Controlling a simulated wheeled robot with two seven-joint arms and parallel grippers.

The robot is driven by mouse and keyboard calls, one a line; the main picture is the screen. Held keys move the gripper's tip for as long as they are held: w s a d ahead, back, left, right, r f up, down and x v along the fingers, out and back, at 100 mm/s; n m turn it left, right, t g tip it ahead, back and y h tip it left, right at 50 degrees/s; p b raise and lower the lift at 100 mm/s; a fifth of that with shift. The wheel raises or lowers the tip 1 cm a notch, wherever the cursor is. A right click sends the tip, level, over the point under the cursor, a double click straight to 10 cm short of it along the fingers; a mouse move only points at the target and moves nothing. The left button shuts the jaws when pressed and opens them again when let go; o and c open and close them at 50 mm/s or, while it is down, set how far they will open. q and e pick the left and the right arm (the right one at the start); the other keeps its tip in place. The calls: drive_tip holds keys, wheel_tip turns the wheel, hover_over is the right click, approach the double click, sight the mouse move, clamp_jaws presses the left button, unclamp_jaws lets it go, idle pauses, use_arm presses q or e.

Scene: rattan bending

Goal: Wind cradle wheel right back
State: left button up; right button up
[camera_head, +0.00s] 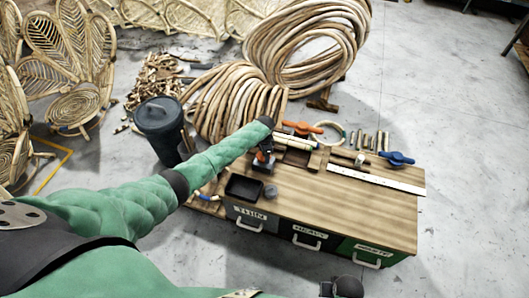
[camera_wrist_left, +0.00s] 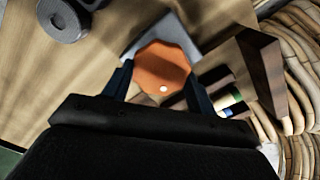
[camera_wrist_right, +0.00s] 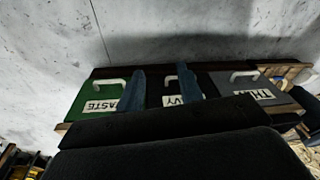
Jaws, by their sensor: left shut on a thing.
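An orange scalloped wheel (camera_wrist_left: 162,68) with a small white dot sits between the two fingers of my left gripper (camera_wrist_left: 160,84) in the left wrist view. A grey metal block (camera_wrist_left: 168,32) is just behind the wheel. In the head view my left gripper (camera_head: 263,160) reaches down over the left part of the wooden bench (camera_head: 325,200), and its hand mostly hides the wheel. My right gripper (camera_wrist_right: 161,82) is open and empty in the right wrist view, its fingers over the bench's drawer fronts. In the head view only a dark part of the right hand shows at the bottom edge.
The bench has labelled drawers with handles, a black tray (camera_head: 243,188), an orange clamp (camera_head: 302,128), a blue clamp (camera_head: 397,158) and a white ruler (camera_head: 375,179). Big rattan coils (camera_head: 308,45) lie behind it. A dark bin (camera_head: 160,128) stands left. Floor at right is clear.

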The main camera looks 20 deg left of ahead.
use_arm(q)
drive_tip(key=n+p, duration=0.2)
drive_tip(key=n, duration=0.2)
drive_tip(key=shift+r+n, duration=0.1)
drive_tip(key=shift+n, duration=0.3)
drive_tip(key=shift+w+a+n, duration=0.1)
drive_tip(key=shift+n, duration=0.6)
use_arm(e)
wheel_tip(320, 180, down, 10)
drive_tip(key=s+d, duration=0.1)
drive_tip(key=s, duration=0.1)
drive_tip(key=shift+s+d, duration=0.2)
drive_tip(key=shift+d, duration=0.15)
use_arm(q)
drive_tip(key=o, duration=1)
